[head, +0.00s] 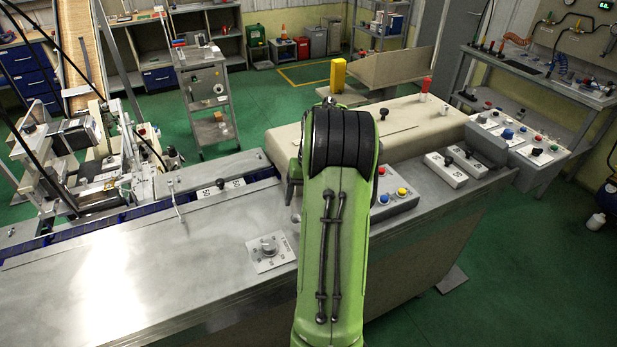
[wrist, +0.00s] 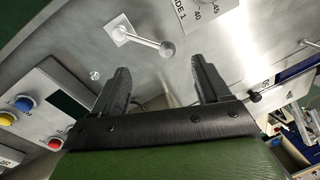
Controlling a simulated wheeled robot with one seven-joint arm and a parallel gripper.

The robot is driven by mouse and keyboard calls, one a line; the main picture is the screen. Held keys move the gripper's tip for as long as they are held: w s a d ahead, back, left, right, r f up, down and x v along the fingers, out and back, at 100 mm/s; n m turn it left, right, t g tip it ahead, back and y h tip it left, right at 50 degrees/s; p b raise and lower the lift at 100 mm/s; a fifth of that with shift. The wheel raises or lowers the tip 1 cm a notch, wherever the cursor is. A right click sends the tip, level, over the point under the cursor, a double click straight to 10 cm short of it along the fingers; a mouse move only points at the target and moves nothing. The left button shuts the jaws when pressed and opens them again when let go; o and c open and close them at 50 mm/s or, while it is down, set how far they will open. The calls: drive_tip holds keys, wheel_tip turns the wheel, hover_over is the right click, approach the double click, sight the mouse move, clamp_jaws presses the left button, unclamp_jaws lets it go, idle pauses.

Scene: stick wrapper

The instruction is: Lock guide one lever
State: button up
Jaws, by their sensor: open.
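In the wrist view a short metal lever (wrist: 145,40) runs from a pale square plate (wrist: 114,38) to a round ball knob (wrist: 167,49). A white label plate (wrist: 200,12) beside it shows part of a word ending in "DE 1" and the numbers 40 and 45. My gripper (wrist: 162,72) is open and empty. In the picture its two dark fingers lie below the lever, one on each side of the knob, with no contact visible. In the head view my green arm hides the gripper and most of that spot.
A metal worktop (head: 130,265) carries a rotary knob on a marked plate (head: 270,250). A button box (head: 395,192) with red, yellow and blue buttons stands right of my arm. A long beige cover (head: 430,115) lies behind it. The front left worktop is mostly clear.

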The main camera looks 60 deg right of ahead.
wheel_tip(320, 180, up, 8)
drive_tip(key=s+p, duration=0.1)
drive_tip(key=shift+d, duration=0.45)
drive_tip(key=w+a+r+n+t+h, duration=0.15)
drive_tip(key=a+r, duration=0.25)
drive_tip(key=a, duration=0.6)
drive_tip(key=w+a+r+n+g, duration=0.1)
drive_tip(key=w+a+r+n, duration=0.2)
drive_tip(key=a, duration=0.6)
drive_tip(key=s+a+n+t, duration=0.4)
drive_tip(key=s+a+n, duration=0.1)
drive_tip(key=s+a, duration=0.8)
drive_tip(key=a, duration=0.3)
drive_tip(key=shift+s+a+f, duration=0.15)
drive_tip(key=shift+s+a, duration=0.05)
drive_tip(key=shift+s, duration=0.1)
